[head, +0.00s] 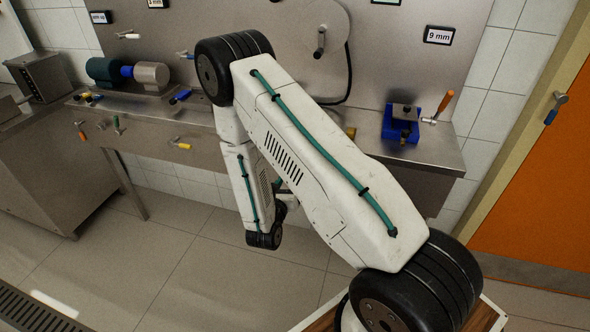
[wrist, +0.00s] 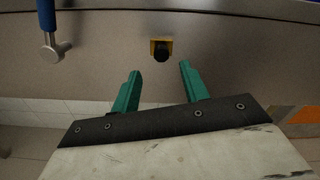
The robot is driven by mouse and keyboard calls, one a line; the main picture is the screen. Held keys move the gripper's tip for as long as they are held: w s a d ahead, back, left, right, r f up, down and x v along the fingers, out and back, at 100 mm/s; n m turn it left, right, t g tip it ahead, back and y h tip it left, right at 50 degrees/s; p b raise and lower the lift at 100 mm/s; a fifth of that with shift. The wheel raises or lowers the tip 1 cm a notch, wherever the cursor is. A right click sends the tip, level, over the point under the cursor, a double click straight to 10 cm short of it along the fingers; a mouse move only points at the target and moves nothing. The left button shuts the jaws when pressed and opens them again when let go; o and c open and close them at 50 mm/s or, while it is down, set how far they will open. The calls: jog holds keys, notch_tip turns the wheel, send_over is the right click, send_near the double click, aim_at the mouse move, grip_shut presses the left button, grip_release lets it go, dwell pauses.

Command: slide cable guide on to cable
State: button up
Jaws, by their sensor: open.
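My gripper (wrist: 158,74) has two green fingers, spread apart with nothing between them. Ahead of the gap, in the wrist view, is a small yellow piece (wrist: 161,41) with a dark round part at its lower side. It may be the cable guide, but I cannot tell for sure. A black cable (head: 349,75) hangs from the round metal disc (head: 300,35) and curves down behind my arm.
A blue vise (head: 398,126) stands on the steel bench (head: 438,150) at right. A blue-handled tool (wrist: 51,45) is at upper left in the wrist view. A green and grey motor (head: 150,75) is at the bench's left. The floor below is clear.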

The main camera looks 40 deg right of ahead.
jog(key=x, duration=0.7)
jog(key=shift+s, duration=0.1)
